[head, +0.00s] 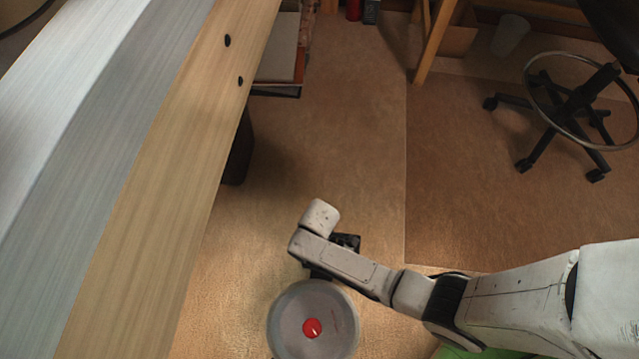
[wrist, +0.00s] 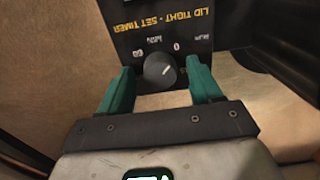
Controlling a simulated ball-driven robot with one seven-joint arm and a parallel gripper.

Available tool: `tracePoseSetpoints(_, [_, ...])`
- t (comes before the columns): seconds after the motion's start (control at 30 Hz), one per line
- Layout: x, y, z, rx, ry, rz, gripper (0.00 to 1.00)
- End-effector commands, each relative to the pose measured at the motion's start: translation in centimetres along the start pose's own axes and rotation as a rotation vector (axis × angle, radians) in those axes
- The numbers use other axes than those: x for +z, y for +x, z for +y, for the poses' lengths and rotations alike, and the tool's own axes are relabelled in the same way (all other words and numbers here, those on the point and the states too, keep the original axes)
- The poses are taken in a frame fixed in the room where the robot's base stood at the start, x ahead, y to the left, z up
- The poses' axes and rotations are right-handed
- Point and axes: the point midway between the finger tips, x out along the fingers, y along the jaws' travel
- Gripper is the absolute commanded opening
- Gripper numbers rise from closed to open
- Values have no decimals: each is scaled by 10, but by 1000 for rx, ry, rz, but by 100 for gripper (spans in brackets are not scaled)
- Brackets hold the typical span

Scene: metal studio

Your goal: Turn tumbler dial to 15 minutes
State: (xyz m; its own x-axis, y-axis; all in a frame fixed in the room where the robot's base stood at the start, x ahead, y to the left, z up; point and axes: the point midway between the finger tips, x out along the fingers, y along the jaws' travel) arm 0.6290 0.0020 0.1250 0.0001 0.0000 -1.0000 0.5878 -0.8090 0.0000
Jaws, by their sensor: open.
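The tumbler's dial (wrist: 160,70) is a dark round knob with a light pointer line slanting up to the right in the wrist view. It sits on a black panel (wrist: 205,25) with yellow lettering, upside down, reading "LID TIGHT - SET TIMER". A "60" shows on the left of the knob and a "0" on the right. My gripper (wrist: 158,72) is open, its teal fingers on either side of the knob, with a gap visible at each side. In the head view, a grey round drum (head: 290,325) with a red centre lies below my arm; the dial is hidden there.
A long wooden and grey tabletop (head: 150,180) runs along the left. Brown floor (head: 340,120) lies open beyond my arm. A wheeled stool (head: 575,100) stands at the upper right, with a pale bin (head: 510,35) behind it.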

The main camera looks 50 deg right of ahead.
Motion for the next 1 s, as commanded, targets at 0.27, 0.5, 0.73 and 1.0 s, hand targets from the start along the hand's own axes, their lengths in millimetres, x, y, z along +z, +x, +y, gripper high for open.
tracePoseSetpoints(0.27, [0,1,0,0,0,0,64])
tracePoseSetpoints(0.5, [0,1,0,0,0,0,41])
tracePoseSetpoints(0.73, [0,1,0,0,0,0,19])
tracePoseSetpoints(1.0, [0,0,0,0,6,-1,8])
